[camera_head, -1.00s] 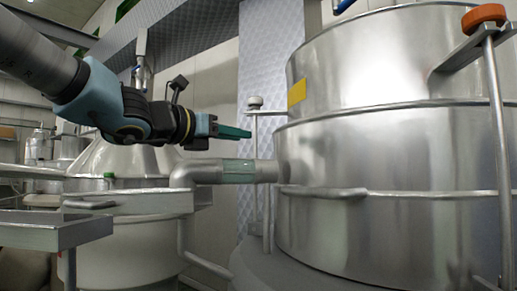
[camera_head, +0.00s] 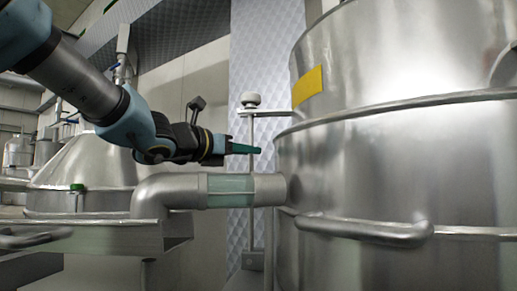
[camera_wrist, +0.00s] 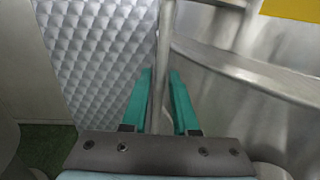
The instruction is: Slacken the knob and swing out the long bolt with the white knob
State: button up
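The long bolt (camera_head: 252,176) is a thin upright metal rod with a white knob (camera_head: 250,99) on top. It stands beside the left edge of the big steel vessel, through a bracket below the knob. My gripper (camera_head: 246,149) is level, pointing right, with its green fingertips overlapping the rod below the knob. In the wrist view my fingers stand apart, and the rod (camera_wrist: 163,60) shows in the gap between them. No gripping contact shows. I cannot tell how far the rod lies inside the gap. The knob is out of the wrist view.
The steel vessel (camera_head: 400,170) with a yellow label (camera_head: 307,86) fills the right side. A pipe with a glass section (camera_head: 230,190) runs below my gripper to the vessel. A quilted metal panel (camera_wrist: 100,50) stands behind the bolt. A cone-topped tank (camera_head: 85,165) is at left.

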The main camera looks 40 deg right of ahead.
jog(key=d, duration=0.3)
jog(key=d+p, duration=0.1)
jog(key=shift+w+d, duration=0.25)
jog(key=shift+w, duration=0.1)
grip_shut()
dwell(1.2)
